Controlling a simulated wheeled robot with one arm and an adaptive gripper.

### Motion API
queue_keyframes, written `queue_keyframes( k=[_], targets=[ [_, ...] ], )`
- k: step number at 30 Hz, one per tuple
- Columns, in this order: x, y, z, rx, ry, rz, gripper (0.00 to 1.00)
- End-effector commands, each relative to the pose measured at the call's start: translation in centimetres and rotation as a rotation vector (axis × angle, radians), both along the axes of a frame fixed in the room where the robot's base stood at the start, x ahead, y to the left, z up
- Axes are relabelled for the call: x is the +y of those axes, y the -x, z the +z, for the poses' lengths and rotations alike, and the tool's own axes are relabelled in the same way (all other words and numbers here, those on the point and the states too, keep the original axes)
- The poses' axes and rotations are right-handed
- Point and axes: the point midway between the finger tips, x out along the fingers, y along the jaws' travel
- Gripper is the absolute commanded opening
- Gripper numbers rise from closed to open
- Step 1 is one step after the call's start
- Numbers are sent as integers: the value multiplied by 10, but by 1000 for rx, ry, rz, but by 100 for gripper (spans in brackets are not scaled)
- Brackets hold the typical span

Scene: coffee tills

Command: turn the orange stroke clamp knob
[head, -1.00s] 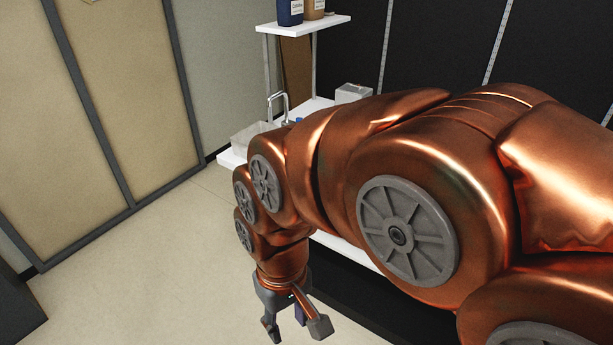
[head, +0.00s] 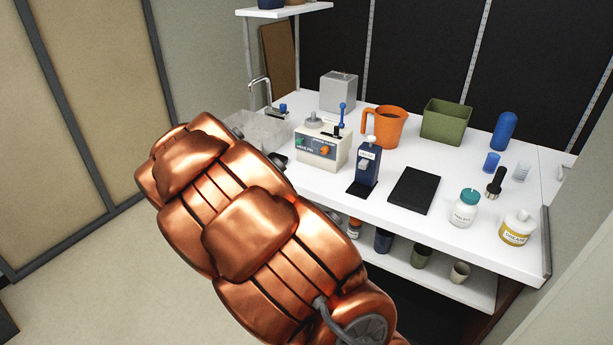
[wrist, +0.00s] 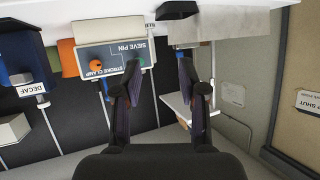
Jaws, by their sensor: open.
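The orange stroke clamp knob (head: 325,150) is on the front panel of a small white and grey machine (head: 334,158) on the counter. A green knob (head: 301,139) is left of it. In the wrist view, which is upside down, the orange knob (wrist: 96,66) sits beside the "STROKE CLAMP" label, near the green knob (wrist: 141,61) and "SIEVE PIN" label. My gripper (wrist: 160,92) is open and empty, its fingers apart. The orange knob lies outside them, left of the left finger. In the head view my arm hides most of the gripper.
An orange jug (head: 388,128), green bin (head: 447,122) and grey box (head: 338,92) stand behind. A black pad (head: 414,190) lies at the right.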

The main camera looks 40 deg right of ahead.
Motion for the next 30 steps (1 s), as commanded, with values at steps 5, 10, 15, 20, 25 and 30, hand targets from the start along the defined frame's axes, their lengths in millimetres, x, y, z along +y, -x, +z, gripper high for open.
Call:
queue_keyframes(
  k=[5, 10, 15, 20, 25, 30],
  targets=[
    [-59, 13, -17, -72, 208, -186, 42],
    [-88, 33, -18, -109, 357, -310, 42],
    [-99, 44, -16, -122, 425, -365, 42],
    [-108, 45, -13, -125, 436, -376, 42],
    [-125, 40, -14, -123, 434, -376, 42],
    [-145, 33, -13, -126, 435, -375, 42]
  ],
)
